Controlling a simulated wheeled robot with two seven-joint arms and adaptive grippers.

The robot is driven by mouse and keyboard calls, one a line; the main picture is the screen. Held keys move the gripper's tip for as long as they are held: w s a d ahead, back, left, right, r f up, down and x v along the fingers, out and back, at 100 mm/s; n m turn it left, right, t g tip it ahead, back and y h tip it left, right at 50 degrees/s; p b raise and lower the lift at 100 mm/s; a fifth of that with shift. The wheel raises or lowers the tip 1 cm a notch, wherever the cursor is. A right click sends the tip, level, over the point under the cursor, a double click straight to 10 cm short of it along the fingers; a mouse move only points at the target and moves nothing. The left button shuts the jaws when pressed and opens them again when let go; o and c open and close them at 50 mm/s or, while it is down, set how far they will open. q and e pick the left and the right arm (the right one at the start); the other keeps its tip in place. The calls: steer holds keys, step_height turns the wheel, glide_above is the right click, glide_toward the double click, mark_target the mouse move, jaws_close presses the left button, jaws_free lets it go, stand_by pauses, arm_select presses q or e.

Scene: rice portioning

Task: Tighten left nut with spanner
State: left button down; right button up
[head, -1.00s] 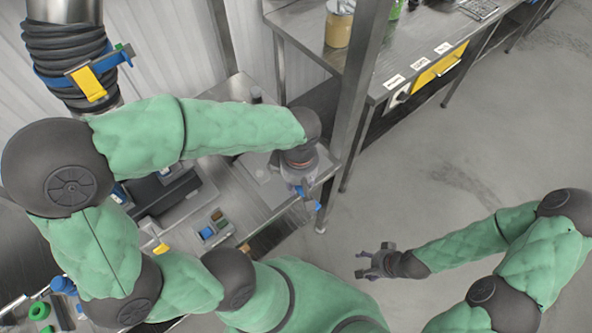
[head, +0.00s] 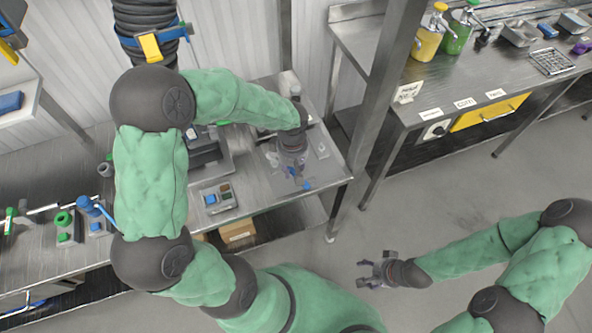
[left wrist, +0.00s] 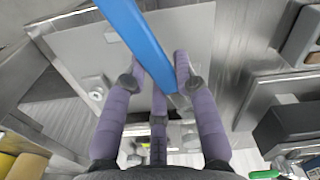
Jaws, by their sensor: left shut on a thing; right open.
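My left gripper (head: 292,172) is over the right end of the metal workbench. In the left wrist view its purple fingers (left wrist: 160,85) are closed around a blue spanner (left wrist: 137,38), which runs out past the top edge. A blue end of the spanner (head: 307,186) also shows beside the fingers in the head view. Below is a grey metal plate (left wrist: 190,28) with a round nut-like fitting (left wrist: 97,93) left of the fingers. The spanner's jaw and its contact with any nut cannot be made out. My right gripper (head: 374,272) is open and empty over the floor.
A small tray with blue and brown blocks (head: 218,198) lies left of the left gripper. Blue and green tools (head: 88,207) stand farther left. A steel post (head: 385,110) and a second bench with dispensers (head: 430,35) are to the right. The floor around my right gripper is clear.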

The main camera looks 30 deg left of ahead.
arm_select(q)
steer(key=shift+f+b, duration=0.95)
steer(key=shift+f, duration=0.9)
steer(key=shift+f+b, duration=0.25)
steer(key=shift+b, duration=0.4)
steer(key=shift+f+b, duration=0.8)
steer(key=shift+b, duration=0.2)
stand_by(0.8)
stand_by(0.4)
steer(key=shift+s+a+m, duration=0.35)
steer(key=shift+s+m, duration=0.3)
steer(key=shift+m, duration=0.35)
